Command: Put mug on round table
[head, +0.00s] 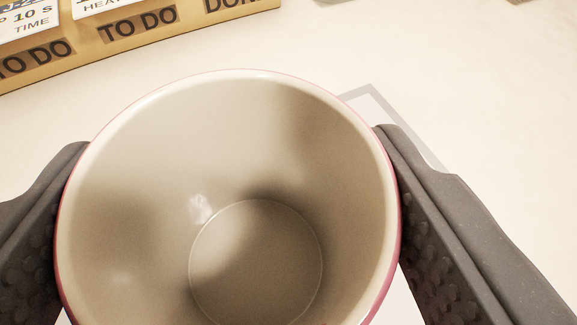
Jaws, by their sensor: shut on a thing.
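The mug (150,190) fills the middle of the head view. It is cream inside with a pink-red outside, and it looks empty. I look down into its open mouth. My gripper (228,200) has one dark grey finger on each side of the mug, and both are closed against its wall. The mug's lower outside and handle are hidden. I cannot tell whether its base touches the surface below. No round table can be made out as such in this view.
A pale surface (480,90) lies below and around the mug. A yellow-brown organizer (90,45) with "TO DO" labels and cards stands at the upper left. A flat grey-edged white sheet or frame (375,100) lies behind the mug. The right side is mostly clear.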

